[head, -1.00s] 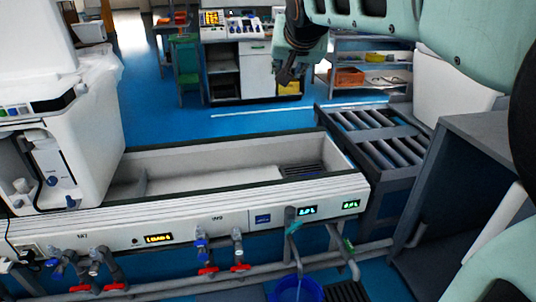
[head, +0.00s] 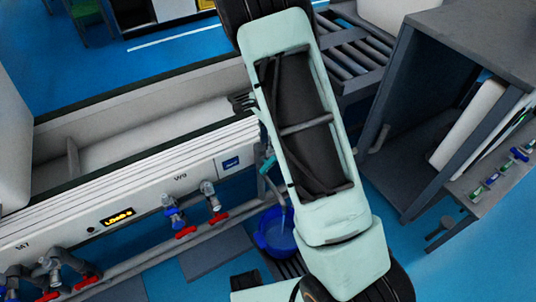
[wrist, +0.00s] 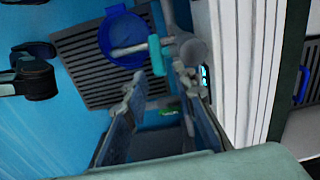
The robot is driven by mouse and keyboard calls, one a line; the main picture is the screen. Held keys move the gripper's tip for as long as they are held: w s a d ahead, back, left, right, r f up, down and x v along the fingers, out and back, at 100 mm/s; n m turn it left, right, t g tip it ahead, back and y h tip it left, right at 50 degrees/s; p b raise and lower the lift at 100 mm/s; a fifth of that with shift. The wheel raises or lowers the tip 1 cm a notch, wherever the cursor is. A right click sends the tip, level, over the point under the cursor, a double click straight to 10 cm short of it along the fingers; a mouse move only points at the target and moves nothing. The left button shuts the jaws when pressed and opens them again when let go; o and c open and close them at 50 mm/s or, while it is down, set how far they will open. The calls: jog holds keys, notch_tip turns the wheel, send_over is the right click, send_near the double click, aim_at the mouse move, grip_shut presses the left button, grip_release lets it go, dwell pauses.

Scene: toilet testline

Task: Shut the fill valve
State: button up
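A teal lever (head: 268,164) sits on the grey outlet pipe at the bench's front right, above a blue bucket (head: 277,231); it looks like the fill valve. In the wrist view the teal lever (wrist: 155,56) lies just beyond my fingertips, beside the blue bucket (wrist: 122,40). A pale streak, seemingly water, runs from the outlet into the bucket. My gripper (wrist: 158,84) is open, its two fingers apart with nothing gripped. In the head view my arm hides most of the gripper; only dark finger parts (head: 241,103) show at the trough's edge. A small green piece (wrist: 169,112) shows between the fingers.
Red-handled valves (head: 218,217) line the bench's lower pipe. A long trough (head: 150,125) runs along the bench top. A grey open cabinet (head: 440,105) stands at right. Dark floor grating lies under the bucket. Blue floor is free in front.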

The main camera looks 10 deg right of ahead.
aim_at(268, 162)
jog(key=shift+s+f+m, duration=0.25)
jog(key=shift+f+m, duration=0.05)
jog(key=shift+f, duration=0.65)
notch_tip(268, 162, down, 10)
jog(key=b, duration=0.3)
grip_shut()
